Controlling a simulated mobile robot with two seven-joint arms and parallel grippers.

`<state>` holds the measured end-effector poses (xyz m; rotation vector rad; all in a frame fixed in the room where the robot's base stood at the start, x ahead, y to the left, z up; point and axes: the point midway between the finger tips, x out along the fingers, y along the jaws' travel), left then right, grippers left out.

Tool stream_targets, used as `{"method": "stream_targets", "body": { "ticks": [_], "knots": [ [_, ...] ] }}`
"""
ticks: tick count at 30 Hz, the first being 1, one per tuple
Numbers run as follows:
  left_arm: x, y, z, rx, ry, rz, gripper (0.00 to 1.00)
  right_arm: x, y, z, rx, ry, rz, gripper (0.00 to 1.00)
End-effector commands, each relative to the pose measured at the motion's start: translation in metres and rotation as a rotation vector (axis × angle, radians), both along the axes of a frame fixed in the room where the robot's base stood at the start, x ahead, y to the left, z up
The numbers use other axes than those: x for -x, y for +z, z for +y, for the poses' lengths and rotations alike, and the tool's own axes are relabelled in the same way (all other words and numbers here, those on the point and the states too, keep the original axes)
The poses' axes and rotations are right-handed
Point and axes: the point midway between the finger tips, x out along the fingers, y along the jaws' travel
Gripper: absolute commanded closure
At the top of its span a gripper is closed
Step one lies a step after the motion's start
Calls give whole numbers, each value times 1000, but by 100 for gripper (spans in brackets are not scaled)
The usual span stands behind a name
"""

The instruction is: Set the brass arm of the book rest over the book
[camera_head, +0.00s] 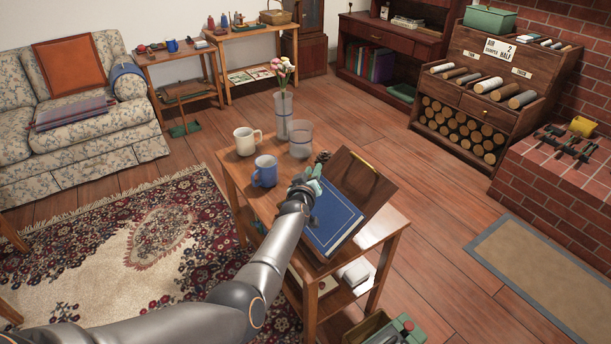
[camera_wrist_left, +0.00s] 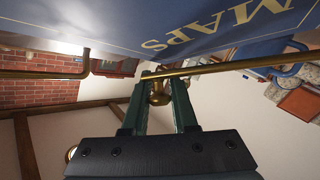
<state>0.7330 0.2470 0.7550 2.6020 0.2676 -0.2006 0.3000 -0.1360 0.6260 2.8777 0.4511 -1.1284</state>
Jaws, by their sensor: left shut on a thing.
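The wooden book rest (camera_head: 376,200) stands tilted on a small table. The blue book (camera_head: 333,217) leans on it, and its cover with the word MAPS fills the top of the left wrist view (camera_wrist_left: 190,25). My left gripper (camera_head: 313,180) is at the book's upper left edge. In the left wrist view my left gripper (camera_wrist_left: 158,92) is shut on the small brass knob of a brass arm (camera_wrist_left: 235,66), which runs right along the book. Another bent brass arm (camera_wrist_left: 40,75) shows at left; a brass piece (camera_head: 363,163) also shows on the rest's upper right. My right gripper is not in view.
A blue mug (camera_head: 265,171), a cream mug (camera_head: 247,141) and a clear glass (camera_head: 300,139) stand on the table (camera_head: 234,185) left of and behind the rest. A vase of flowers (camera_head: 283,114) stands behind them. A small dark object (camera_head: 323,156) lies beside the rest.

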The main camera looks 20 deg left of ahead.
Motion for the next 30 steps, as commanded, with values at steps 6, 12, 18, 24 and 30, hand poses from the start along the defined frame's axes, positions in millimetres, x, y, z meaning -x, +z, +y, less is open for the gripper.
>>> {"method": "stream_targets", "body": {
  "ticks": [6,12,18,24,30],
  "knots": [
    [-1,-8,-1,11,6,18,100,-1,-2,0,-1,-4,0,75],
    [-2,-7,-3,12,4,18,100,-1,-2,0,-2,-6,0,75],
    [-2,-7,-4,13,3,17,100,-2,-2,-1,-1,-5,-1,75],
    [-3,-5,-5,13,1,15,53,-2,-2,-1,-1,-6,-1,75],
    [-4,-2,-6,13,0,11,44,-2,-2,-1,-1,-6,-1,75]
  ]
}}
